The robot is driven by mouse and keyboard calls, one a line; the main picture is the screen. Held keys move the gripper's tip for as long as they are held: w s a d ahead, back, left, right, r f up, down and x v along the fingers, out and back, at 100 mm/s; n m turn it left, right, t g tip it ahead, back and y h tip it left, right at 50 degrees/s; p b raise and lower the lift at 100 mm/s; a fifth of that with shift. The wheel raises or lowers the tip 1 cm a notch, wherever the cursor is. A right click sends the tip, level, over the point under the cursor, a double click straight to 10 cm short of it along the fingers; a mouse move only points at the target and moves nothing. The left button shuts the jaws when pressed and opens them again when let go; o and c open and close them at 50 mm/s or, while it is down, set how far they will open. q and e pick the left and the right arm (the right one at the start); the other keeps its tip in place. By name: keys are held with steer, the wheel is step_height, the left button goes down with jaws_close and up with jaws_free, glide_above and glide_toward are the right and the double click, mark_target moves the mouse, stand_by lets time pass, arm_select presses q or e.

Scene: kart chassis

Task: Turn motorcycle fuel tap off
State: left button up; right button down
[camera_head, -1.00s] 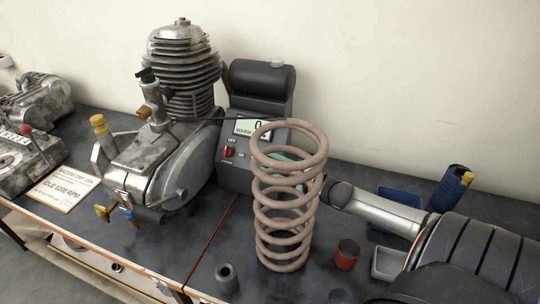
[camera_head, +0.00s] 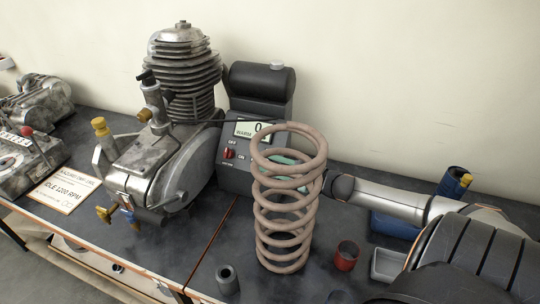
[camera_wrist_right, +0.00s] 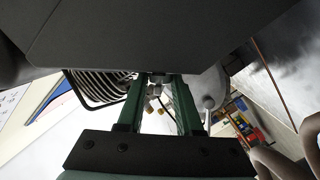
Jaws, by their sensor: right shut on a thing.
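In the right wrist view, my right gripper's green fingers (camera_wrist_right: 158,82) are shut on a small grey thing (camera_wrist_right: 156,90) that I cannot identify. Small yellow parts (camera_wrist_right: 149,106) show beyond them. My left gripper is not in view.
The grey meter (camera_head: 262,110) reads 0 and has a red switch (camera_head: 229,153) marked OFF and ON. A sign reading IDLE 1200 RPM (camera_head: 67,190) lies left of the engine. Cups and trays stand at the right, among them a red cup (camera_head: 346,255) and a grey tray (camera_head: 388,265).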

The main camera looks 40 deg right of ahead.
steer(key=shift+d+n+g+y, duration=0.1)
steer(key=shift+n+g+y, duration=0.3)
steer(key=shift+n+g, duration=0.15)
steer(key=shift+w+d+r+n+g+y+b, duration=0.1)
steer(key=shift+n+g+y+b, duration=0.25)
steer(key=shift+g, duration=0.35)
steer(key=shift+w+d+r+n+g+y+b, duration=0.15)
steer(key=shift+n+g, duration=0.25)
steer(key=shift+g, duration=0.25)
steer(key=shift+a+r+n+g, duration=0.1)
steer(key=shift+n+g, duration=0.3)
steer(key=shift+g, duration=0.1)
steer(key=shift+r+n+g+y+p, duration=0.2)
steer(key=shift+n+g+y+p, duration=0.1)
steer(key=shift+g+p, duration=0.3)
steer(key=n+g+p, duration=0.1)
steer(key=g+p, duration=0.1)
steer(key=p, duration=0.1)
steer(key=shift+w+r, duration=0.1)
steer(key=shift+r, duration=0.05)
steer(key=shift+n+g+p, duration=0.4)
steer(key=shift+g+p, duration=0.25)
steer(key=shift+g, duration=0.15)
steer(key=shift+f+n+g+p, duration=0.3)
steer(key=shift+g+p, duration=0.1)
steer(key=shift+g, duration=0.3)
